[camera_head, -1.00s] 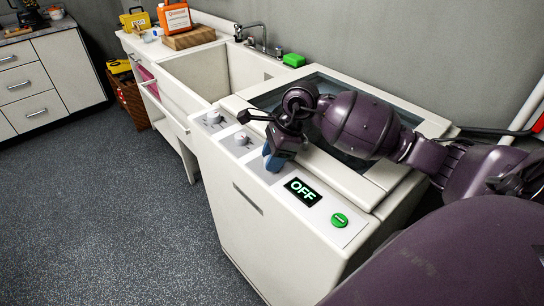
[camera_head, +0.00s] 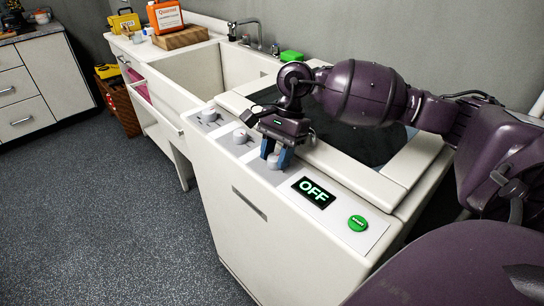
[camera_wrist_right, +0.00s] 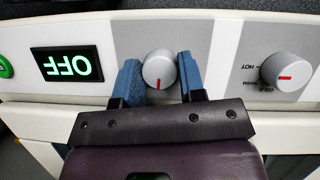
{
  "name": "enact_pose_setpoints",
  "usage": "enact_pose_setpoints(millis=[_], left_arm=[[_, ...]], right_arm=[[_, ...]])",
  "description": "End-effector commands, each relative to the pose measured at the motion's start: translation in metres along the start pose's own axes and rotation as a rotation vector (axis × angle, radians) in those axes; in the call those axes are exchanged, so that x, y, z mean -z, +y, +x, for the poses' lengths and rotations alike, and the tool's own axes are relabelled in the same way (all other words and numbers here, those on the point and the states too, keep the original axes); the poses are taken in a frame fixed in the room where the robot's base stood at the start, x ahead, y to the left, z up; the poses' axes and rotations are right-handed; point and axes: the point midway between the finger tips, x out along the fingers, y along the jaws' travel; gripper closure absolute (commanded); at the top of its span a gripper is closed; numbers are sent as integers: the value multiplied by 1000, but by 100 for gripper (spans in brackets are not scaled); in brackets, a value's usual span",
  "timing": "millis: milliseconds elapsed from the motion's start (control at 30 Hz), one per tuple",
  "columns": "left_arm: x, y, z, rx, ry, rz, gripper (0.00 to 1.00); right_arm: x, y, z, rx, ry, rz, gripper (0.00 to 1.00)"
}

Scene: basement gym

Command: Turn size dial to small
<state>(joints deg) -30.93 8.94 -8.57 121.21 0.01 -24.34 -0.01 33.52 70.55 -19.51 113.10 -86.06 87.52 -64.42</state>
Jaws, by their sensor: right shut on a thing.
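Three grey dials sit in a row on the white machine's sloping panel. My right gripper (camera_head: 278,158) has its blue fingers around the dial nearest the OFF display (camera_head: 275,161). In the right wrist view this dial (camera_wrist_right: 159,69) sits between the fingers, its red mark toward the bottom of the picture; no label on it is readable. The middle dial (camera_head: 240,136) shows in the wrist view as the dial marked HOT and COLD (camera_wrist_right: 285,71). The far dial (camera_head: 208,115) is free, its label too small to read. My left gripper is out of view.
The OFF display (camera_head: 313,192) and a green start button (camera_head: 358,223) are on the panel's near end. The machine's glass lid (camera_head: 365,143) is under my right arm. A white sink (camera_head: 190,78) stands beyond, with an orange bottle (camera_head: 165,16) farther off.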

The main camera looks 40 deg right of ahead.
Motion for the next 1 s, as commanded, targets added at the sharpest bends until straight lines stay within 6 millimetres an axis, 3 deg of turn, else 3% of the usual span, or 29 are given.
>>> enact_pose_setpoints(millis=[133, 767, 800, 967, 1000], left_arm=[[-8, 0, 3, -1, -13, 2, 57], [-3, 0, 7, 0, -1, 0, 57], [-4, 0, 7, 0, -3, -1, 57], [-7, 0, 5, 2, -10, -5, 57], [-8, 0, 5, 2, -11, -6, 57]], right_arm=[[1, -1, 2, -26, 1, -58, 87], [-1, -1, -1, -43, 1, -112, 87], [-1, -1, -1, -43, 1, -112, 62], [0, -1, -1, -44, 1, -112, 37], [0, -1, -1, -44, 1, -111, 37]])
